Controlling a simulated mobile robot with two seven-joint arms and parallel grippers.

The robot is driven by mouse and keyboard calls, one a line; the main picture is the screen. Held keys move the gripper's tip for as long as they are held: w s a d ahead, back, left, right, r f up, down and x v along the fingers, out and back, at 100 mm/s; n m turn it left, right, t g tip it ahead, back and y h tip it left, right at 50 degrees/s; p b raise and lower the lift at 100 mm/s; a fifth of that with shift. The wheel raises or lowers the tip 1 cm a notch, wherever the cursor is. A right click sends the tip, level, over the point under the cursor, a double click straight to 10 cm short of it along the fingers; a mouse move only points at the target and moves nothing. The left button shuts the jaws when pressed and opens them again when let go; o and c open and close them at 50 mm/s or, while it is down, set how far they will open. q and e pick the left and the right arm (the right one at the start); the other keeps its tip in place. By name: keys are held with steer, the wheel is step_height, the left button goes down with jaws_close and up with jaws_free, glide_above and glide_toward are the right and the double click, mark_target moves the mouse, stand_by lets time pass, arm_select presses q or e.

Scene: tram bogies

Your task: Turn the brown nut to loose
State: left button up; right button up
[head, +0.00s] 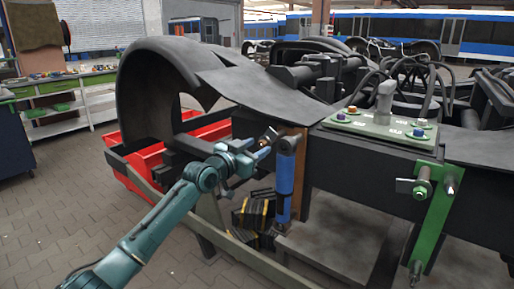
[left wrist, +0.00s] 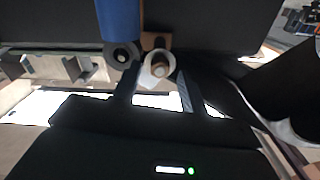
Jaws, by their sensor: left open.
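My left gripper (head: 262,146) is open at the upper end of the blue damper (head: 286,180), on its left side. In the left wrist view my two dark fingers (left wrist: 157,88) point up towards a pale ring (left wrist: 147,78) with a small brown piece, likely the brown nut (left wrist: 160,71), in its opening. The ring lies between the fingertips; I cannot tell whether they touch it. The damper (left wrist: 120,22) and its dark grey end eye (left wrist: 121,56) are just left of the ring. In the head view the nut is not clear. My right gripper is not in view.
The black bogie frame (head: 365,170) fills the right side. A green plate with coloured bolts (head: 383,124) sits on it, and a green bracket (head: 432,215) hangs at its side. A red bin (head: 150,160) and striped boxes (head: 252,213) stand below.

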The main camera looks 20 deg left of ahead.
arm_select(q)
steer(key=shift+w+d, duration=0.2)
steer(key=shift+w, duration=0.3)
steer(key=shift+c, duration=0.4)
jaws_close()
